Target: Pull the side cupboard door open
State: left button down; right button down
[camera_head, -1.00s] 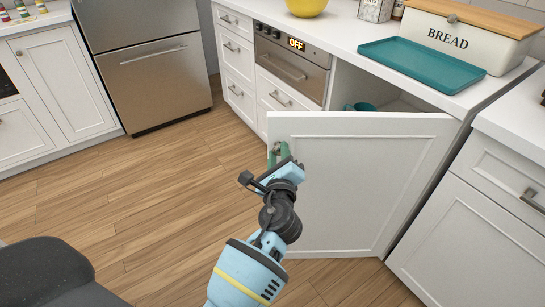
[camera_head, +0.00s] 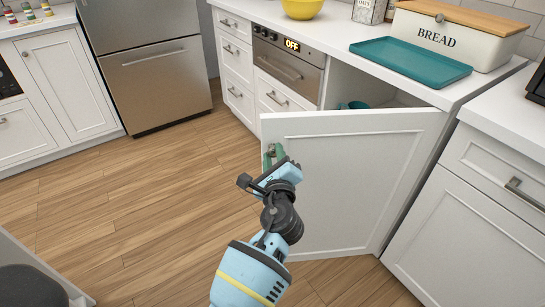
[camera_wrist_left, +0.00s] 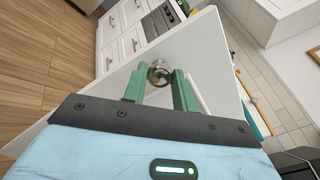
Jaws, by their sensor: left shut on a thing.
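The white side cupboard door (camera_head: 350,190) stands partly open, swung out from the counter on its right edge. Its round metal knob (camera_wrist_left: 159,73) sits between the green fingers of my left gripper (camera_wrist_left: 160,82) in the left wrist view. My left gripper (camera_head: 273,155) is shut on the knob near the door's upper left edge in the head view. A teal item (camera_head: 353,105) shows inside the cupboard over the door's top edge; most of the inside is hidden by the door. My right gripper is not in view.
A teal tray (camera_head: 410,62), a bread box (camera_head: 455,35) and a yellow bowl (camera_head: 303,8) stand on the counter above. Drawers and an oven (camera_head: 288,68) are left of the cupboard. The wooden floor (camera_head: 150,200) left of the door is clear.

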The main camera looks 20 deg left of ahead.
pick_arm(q)
jog(key=c, duration=1.1)
grip_release()
